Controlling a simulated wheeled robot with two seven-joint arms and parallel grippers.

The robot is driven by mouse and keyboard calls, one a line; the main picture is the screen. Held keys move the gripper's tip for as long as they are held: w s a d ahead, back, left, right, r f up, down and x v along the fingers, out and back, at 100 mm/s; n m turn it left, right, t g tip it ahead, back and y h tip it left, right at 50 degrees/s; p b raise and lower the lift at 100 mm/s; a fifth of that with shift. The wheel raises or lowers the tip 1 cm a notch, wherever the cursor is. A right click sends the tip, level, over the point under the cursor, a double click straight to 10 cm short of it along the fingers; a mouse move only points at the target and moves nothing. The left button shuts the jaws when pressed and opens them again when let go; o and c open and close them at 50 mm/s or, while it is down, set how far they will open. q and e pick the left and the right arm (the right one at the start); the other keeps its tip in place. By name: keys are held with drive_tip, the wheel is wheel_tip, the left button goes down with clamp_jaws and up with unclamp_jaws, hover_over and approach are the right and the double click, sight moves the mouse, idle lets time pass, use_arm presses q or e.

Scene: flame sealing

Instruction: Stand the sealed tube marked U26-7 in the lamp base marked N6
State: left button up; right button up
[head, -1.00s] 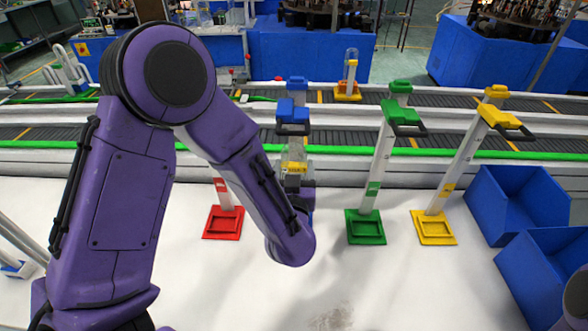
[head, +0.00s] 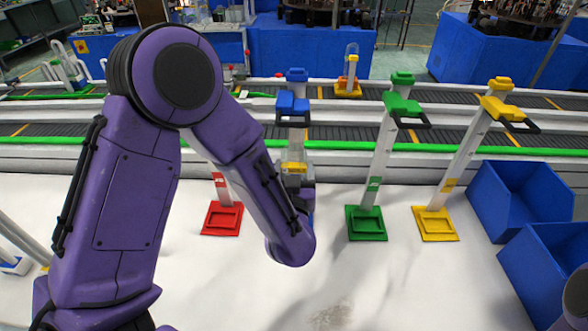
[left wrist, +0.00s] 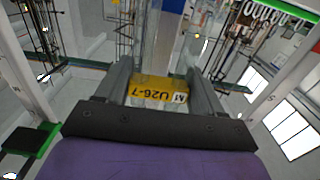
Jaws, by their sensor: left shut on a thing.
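My left gripper (left wrist: 158,90) is shut on a clear tube with a yellow label (left wrist: 158,91) that reads U26-7 in the left wrist view. The label also shows in the head view (head: 294,168), just above the wrist, in front of the post of the blue stand (head: 292,103). The tube looks roughly upright. Its lower end is hidden behind my arm and gripper, so I cannot tell whether it touches anything. Most of the blue stand's base is hidden too. No N6 mark is readable, so I cannot tell which base it is. My right gripper is out of view.
A red base (head: 222,218), a green stand (head: 366,224) and a yellow stand (head: 436,224) stand on the white table (head: 400,280). Two blue bins (head: 520,195) are at the right. An orange holder (head: 347,89) with a clear tube is on the conveyor behind. The front table is clear.

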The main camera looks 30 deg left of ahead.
use_arm(q)
drive_tip(key=shift+f, duration=0.1)
drive_tip(key=o, duration=1.2)
drive_tip(key=shift+c, duration=0.2)
drive_tip(key=shift+s+d, duration=0.15)
drive_tip(key=shift+s, duration=0.1)
drive_tip(key=p+v, duration=0.2)
drive_tip(key=v, duration=0.8)
